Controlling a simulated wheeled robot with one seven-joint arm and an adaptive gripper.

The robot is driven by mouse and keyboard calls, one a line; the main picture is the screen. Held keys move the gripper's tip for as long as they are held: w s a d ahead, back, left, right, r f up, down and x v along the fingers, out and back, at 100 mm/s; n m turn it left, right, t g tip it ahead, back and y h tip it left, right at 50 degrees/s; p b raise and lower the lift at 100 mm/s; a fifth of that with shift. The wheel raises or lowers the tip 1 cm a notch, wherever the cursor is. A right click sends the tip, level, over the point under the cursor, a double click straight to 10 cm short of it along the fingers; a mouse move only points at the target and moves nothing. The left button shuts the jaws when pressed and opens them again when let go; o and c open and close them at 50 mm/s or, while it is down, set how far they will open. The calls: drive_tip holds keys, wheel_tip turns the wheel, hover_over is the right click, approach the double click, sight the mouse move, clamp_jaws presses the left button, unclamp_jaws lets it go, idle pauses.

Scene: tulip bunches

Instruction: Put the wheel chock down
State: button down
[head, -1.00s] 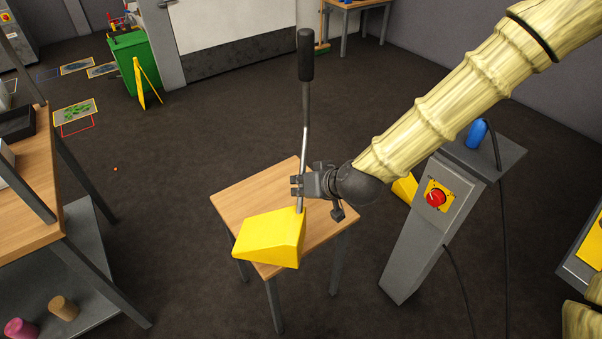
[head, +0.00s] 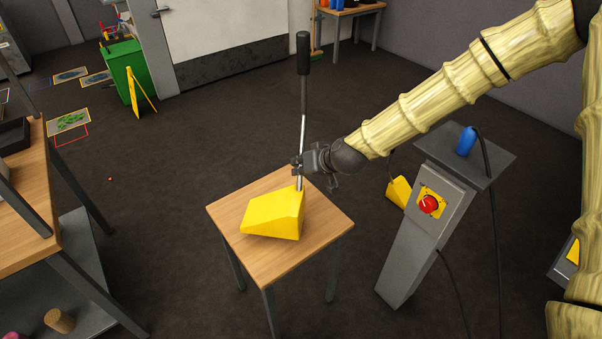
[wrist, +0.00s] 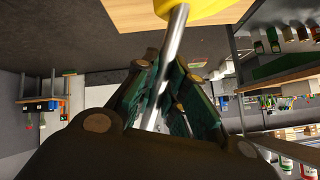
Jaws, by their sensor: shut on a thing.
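The wheel chock (head: 272,214) is a yellow wedge with a metal rod handle that ends in a black grip (head: 304,58). My gripper (head: 298,167) is shut on the rod, low down near the wedge. The wedge is over the small wooden table (head: 325,224); I cannot tell whether it touches the top. The handle stands nearly upright. In the wrist view the rod (wrist: 174,50) runs between my fingers, with the yellow wedge (wrist: 205,10) at the top edge and the table behind it.
A grey pedestal with a red knob (head: 429,204) and a blue item (head: 466,141) stands right of the table. A wooden workbench (head: 25,225) is at the left.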

wheel_tip(320, 180, down, 3)
idle(0.3)
drive_tip(key=c, duration=1.5)
unclamp_jaws()
drive_tip(key=shift+s, duration=0.1)
drive_tip(key=shift+v, duration=5.95)
